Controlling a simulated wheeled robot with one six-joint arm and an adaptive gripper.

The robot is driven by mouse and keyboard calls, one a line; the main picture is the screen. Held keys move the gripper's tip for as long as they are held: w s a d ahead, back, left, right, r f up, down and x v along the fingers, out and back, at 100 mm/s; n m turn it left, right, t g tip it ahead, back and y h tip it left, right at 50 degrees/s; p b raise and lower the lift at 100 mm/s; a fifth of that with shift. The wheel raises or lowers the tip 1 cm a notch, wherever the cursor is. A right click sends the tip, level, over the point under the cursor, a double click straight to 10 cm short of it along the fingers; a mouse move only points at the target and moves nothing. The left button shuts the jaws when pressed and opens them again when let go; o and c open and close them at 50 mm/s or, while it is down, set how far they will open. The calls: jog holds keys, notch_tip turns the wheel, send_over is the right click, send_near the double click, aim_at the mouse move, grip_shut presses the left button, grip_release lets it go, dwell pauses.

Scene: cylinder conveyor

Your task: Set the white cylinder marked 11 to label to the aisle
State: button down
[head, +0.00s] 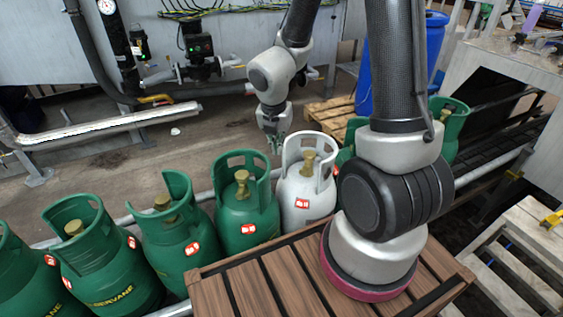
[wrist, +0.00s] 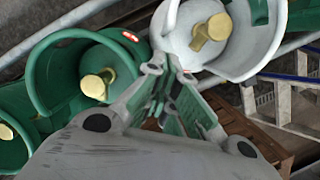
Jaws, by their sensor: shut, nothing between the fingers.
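The white cylinder (head: 302,200) stands upright in the row, with a white collar, a brass valve and a red-and-white label on the side facing me. I cannot read a number 11 on it. It also shows at the top of the wrist view (wrist: 240,58), seen from above with the valve inside the collar. My gripper (head: 274,142) is at the far side of the row, near the white collar's upper left. In the wrist view my gripper (wrist: 166,68) is shut and empty, its tips just below the white collar. Whether they touch it I cannot tell.
A green cylinder (head: 245,212) stands directly left of the white one, with several more further left. Other green cylinders (head: 446,130) are partly hidden behind my arm. A rail (head: 205,196) runs along the row. A blue barrel (head: 432,50) and pallet (head: 328,116) stand behind.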

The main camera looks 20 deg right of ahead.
jog(key=x, duration=0.9)
jog(key=shift+f, duration=0.3)
jog(key=shift+w, duration=0.1)
